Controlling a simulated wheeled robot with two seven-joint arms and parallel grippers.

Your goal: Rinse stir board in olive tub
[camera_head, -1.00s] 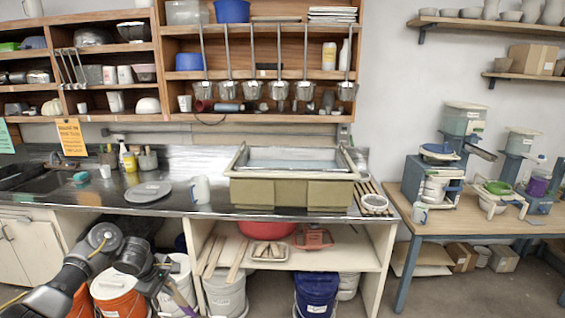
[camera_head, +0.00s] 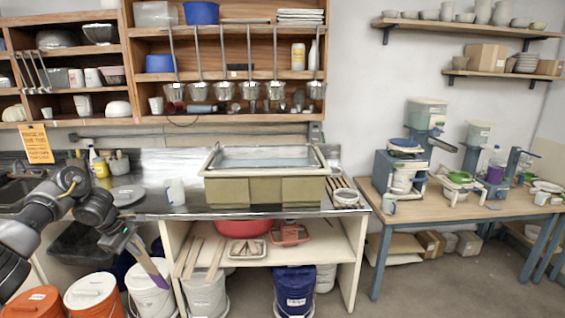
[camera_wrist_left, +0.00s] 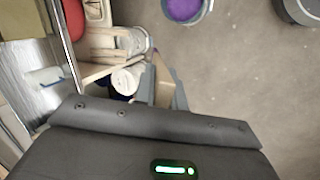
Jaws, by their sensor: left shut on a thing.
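The olive tub (camera_head: 265,192) sits on the steel counter, with pale water showing inside its rim. My left gripper (camera_head: 134,243) is in front of the counter, left of the tub and below the counter top. It is shut on the stir board (camera_head: 152,268), which slants down and to the right and looks purplish toward its lower end. In the left wrist view the tan board (camera_wrist_left: 163,74) shows partly between grey fingers, beyond the dark gripper body. The board's upper end is hidden by the gripper. My right gripper is not in view.
White buckets (camera_head: 150,290) and orange buckets (camera_head: 95,295) stand below. A purple-filled bucket (camera_wrist_left: 185,10) is on the floor. A slatted rack (camera_head: 342,188) adjoins the tub's right side.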

